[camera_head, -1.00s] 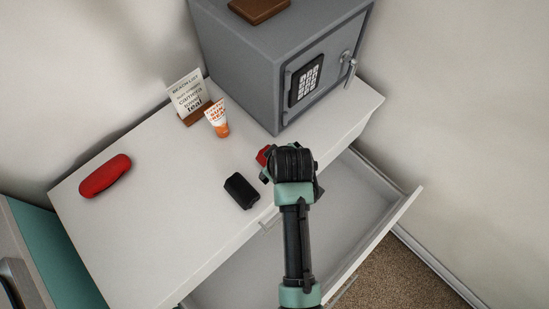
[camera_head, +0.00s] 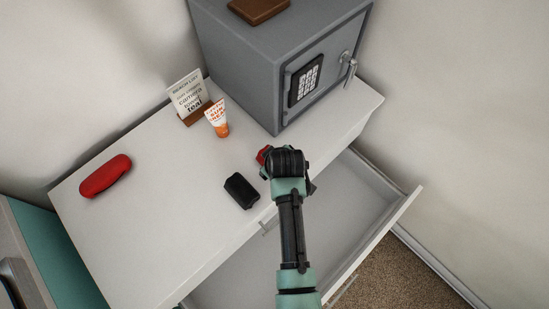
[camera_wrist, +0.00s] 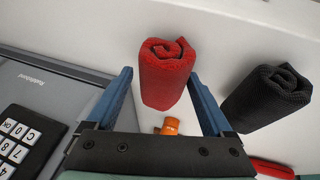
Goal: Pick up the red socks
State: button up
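The red socks (camera_wrist: 165,78) are a rolled red bundle, standing on the white dresser top in the wrist view. In the head view only a small red part of the socks (camera_head: 262,156) shows, as my gripper (camera_head: 288,165) hides the rest. I cannot tell how far the fingertips are from the socks in depth.
A black rolled bundle (camera_head: 241,190) lies close by on the dresser (camera_head: 150,225). A grey safe (camera_head: 245,75) is behind. A drawer (camera_head: 330,215) hangs open in front.

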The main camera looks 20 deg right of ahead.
jog(key=c, duration=0.8)
